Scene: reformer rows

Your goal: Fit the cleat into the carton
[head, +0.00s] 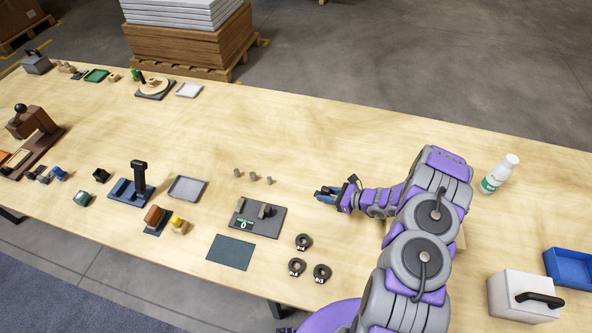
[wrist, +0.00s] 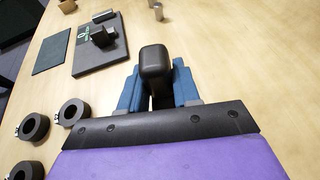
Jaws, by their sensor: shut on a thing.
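My gripper (head: 328,194) is above the middle of the wooden table in the head view, its blue fingers pointing left. In the wrist view my gripper (wrist: 155,85) is shut on a dark, rounded block (wrist: 154,60), which sticks out past the fingertips. I take this block to be the cleat; its lower part is hidden between the fingers. No thing is clearly marked as the carton.
A grey plate (head: 270,228) with a black block and green mark lies left of my gripper. Several small grey pegs (head: 254,176), a dark mat (head: 230,252) and black rings (head: 297,267) lie nearby. A white bottle (head: 499,174), white box (head: 515,297) and blue tray (head: 570,268) stand right.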

